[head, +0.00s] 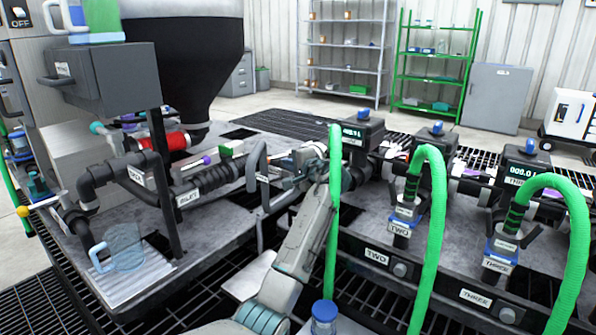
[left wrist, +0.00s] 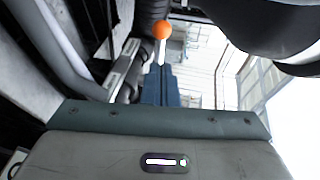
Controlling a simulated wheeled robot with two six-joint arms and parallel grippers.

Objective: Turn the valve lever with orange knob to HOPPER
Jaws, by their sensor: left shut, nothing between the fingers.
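The orange knob (left wrist: 162,29) shows in the left wrist view, on a pale lever stem (left wrist: 161,52) just beyond my fingertips. I cannot tell whether the fingers touch the stem. I cannot make out the orange knob in the head view, where my gripper and the pipework cover that area. My left gripper (head: 288,182) is among the pipes at the middle of the manifold, left of the nearest green hose. Its fingers also show in the left wrist view (left wrist: 160,72), closed together with nothing between them. My right gripper is not in view. No HOPPER label is readable.
A black hopper (head: 185,65) stands at back left above dark pipes. Green hoses (head: 333,215) arch beside and right of my left arm. Purple-knobbed (head: 207,160) and teal-knobbed (head: 97,127) levers sit to the left. A clear jug (head: 124,250) stands at front left.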

